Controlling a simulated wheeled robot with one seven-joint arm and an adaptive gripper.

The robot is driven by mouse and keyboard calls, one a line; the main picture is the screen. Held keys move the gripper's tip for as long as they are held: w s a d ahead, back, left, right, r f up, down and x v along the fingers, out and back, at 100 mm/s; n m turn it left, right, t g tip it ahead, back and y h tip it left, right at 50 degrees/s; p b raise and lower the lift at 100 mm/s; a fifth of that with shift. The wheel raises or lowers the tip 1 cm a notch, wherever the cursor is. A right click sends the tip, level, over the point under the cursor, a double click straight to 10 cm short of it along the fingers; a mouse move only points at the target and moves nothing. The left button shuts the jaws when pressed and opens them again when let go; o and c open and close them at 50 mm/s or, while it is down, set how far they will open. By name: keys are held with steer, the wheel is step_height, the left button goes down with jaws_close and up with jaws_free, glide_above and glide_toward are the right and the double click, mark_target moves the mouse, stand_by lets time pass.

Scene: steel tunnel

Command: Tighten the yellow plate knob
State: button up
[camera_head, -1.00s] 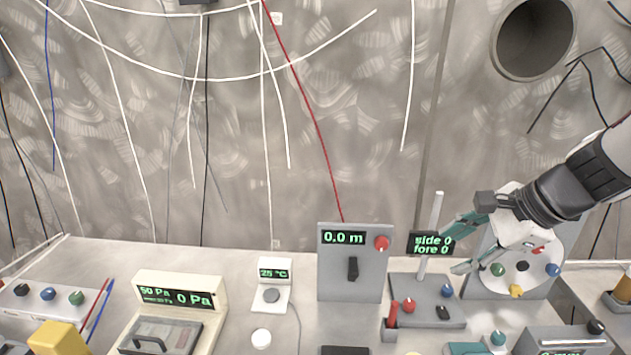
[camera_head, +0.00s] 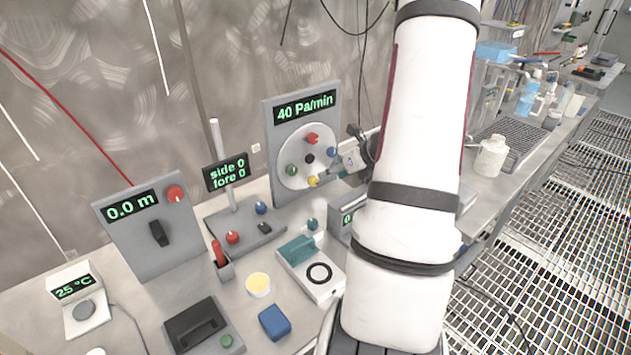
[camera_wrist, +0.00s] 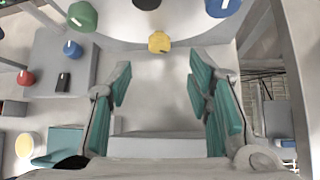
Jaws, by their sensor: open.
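The yellow plate knob (camera_head: 313,181) sits at the bottom of a round white plate (camera_head: 290,170) on an upright grey panel reading "40 Pa/min". Red (camera_head: 312,138), blue (camera_head: 332,152), green (camera_head: 291,170) and black (camera_head: 310,158) knobs share the plate. In the wrist view the yellow knob (camera_wrist: 159,42) is top centre, ahead of my gripper (camera_wrist: 165,85). My gripper is open, its teal fingers apart and empty, with the knob beyond the tips near the middle of the gap. In the head view my gripper (camera_head: 345,168) is just right of the knob, partly hidden by my arm.
A panel reading "0.0 m" (camera_head: 140,230) and a grey box with a post and small knobs (camera_head: 243,231) stand left of the plate. A white device with a black ring (camera_head: 318,273) and a blue block (camera_head: 274,322) lie in front. Grated floor is on the right.

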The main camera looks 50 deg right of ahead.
mark_target(316, 181)
steer(key=x, duration=0.8)
steer(key=shift+w+f+b, duration=0.2)
steer(key=shift+f+b, duration=0.05)
steer(key=shift+b, duration=0.1)
steer(key=shift+c, duration=0.5)
jaws_close()
